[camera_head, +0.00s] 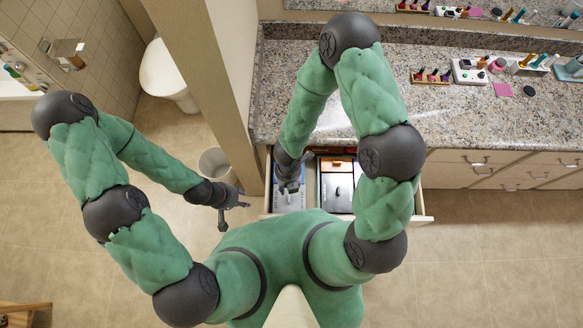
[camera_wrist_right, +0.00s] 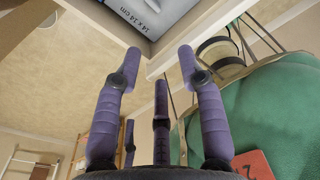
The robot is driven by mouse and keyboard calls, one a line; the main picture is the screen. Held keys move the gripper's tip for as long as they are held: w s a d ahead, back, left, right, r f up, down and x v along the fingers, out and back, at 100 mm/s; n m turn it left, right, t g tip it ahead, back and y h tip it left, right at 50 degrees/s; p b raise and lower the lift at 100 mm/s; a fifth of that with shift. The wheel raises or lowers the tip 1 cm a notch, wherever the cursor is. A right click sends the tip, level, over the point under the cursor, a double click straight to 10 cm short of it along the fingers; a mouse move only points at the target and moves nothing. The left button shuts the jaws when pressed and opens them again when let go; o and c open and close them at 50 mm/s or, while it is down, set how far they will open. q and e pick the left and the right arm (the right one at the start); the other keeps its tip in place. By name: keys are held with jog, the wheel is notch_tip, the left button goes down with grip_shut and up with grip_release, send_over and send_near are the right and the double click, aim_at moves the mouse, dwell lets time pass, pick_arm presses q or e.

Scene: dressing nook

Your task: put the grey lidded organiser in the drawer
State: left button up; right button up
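The open drawer (camera_head: 423,218) juts out below the granite counter. A flat blue-grey thing (camera_head: 286,202) lies in its left part, partly hidden by my right gripper (camera_head: 291,182). I cannot tell for sure whether it is the grey lidded organiser. In the right wrist view a grey surface printed "14 x 14 cm" (camera_wrist_right: 165,14) shows past the fingertips, beside a pale drawer edge. My right gripper (camera_wrist_right: 160,65) has its fingers spread with nothing between them. My left gripper (camera_head: 232,208) is outside the drawer, to its left, fingers apart and empty.
The drawer also holds a white box with a dark mark (camera_head: 335,192) and a brown-orange item (camera_head: 334,165). The granite counter (camera_head: 450,115) has toiletries along its right side. A waste bin (camera_head: 214,163) and a toilet (camera_head: 166,75) stand to the left.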

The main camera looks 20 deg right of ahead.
jog(key=s+a+m+g+y, duration=0.15)
jog(key=s+m, duration=0.25)
jog(key=m, duration=0.6)
jog(key=w+d+m+t, duration=0.1)
jog(key=m, duration=0.6)
jog(key=w+d+f+m+t+y, duration=0.1)
jog(key=m, duration=0.7)
jog(key=w+d+m+t+y, duration=0.1)
jog(key=d+m, duration=0.1)
jog(key=m, duration=0.5)
jog(key=shift+w+f+m, duration=0.3)
jog(key=shift+w+f, duration=0.05)
jog(key=shift+f, duration=0.05)
